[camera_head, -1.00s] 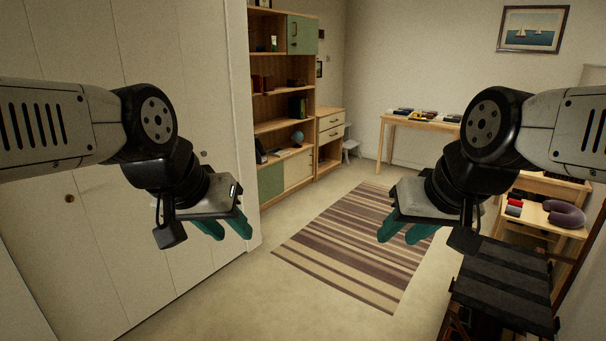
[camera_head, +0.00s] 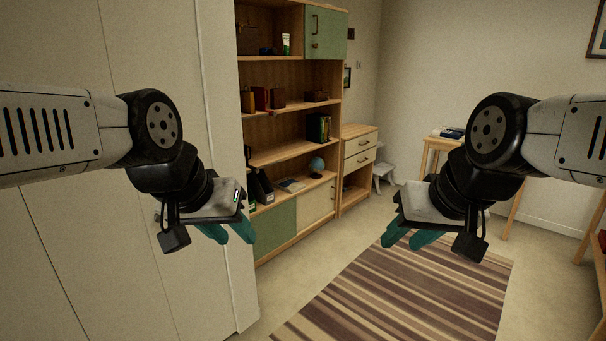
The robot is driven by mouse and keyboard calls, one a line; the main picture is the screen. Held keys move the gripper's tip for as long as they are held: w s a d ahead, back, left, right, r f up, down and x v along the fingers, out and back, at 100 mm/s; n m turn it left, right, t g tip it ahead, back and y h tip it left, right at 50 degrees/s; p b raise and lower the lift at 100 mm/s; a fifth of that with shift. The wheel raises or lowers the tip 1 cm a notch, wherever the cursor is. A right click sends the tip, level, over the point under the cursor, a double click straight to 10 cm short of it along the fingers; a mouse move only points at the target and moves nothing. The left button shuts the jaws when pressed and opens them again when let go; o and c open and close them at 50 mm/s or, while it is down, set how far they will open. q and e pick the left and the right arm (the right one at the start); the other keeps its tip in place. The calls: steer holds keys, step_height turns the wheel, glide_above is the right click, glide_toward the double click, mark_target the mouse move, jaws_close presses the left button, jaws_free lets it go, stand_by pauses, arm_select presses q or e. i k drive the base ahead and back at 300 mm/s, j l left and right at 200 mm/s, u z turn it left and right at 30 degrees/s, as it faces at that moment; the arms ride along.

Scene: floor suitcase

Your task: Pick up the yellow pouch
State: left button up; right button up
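I cannot make out a yellow pouch anywhere in the head view. My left gripper (camera_head: 233,235) hangs in the air in front of the white closet doors and the shelf's lower end. Its teal fingers are apart and nothing shows between them. My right gripper (camera_head: 402,241) hangs in the air above the far end of the striped rug. Its teal fingers are also apart and look empty.
A wooden bookshelf (camera_head: 290,154) with green doors holds books, a small globe (camera_head: 316,165) and other small items. A drawer unit (camera_head: 360,148) and a grey stool (camera_head: 383,173) stand beyond it. A wooden table (camera_head: 440,144) is partly behind my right arm. The striped rug (camera_head: 410,300) is clear.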

mark_target(247, 98)
steer(key=i+l+u, duration=0.1)
steer(key=i+u, duration=0.15)
steer(key=i, duration=0.2)
steer(key=i+l+u, duration=0.2)
steer(key=i, duration=0.25)
steer(key=i+l+u, duration=0.4)
steer(key=i+l, duration=0.4)
steer(key=i, duration=0.15)
steer(key=i+l+u, duration=0.1)
steer(key=i+l, duration=0.5)
steer(key=i, duration=0.1)
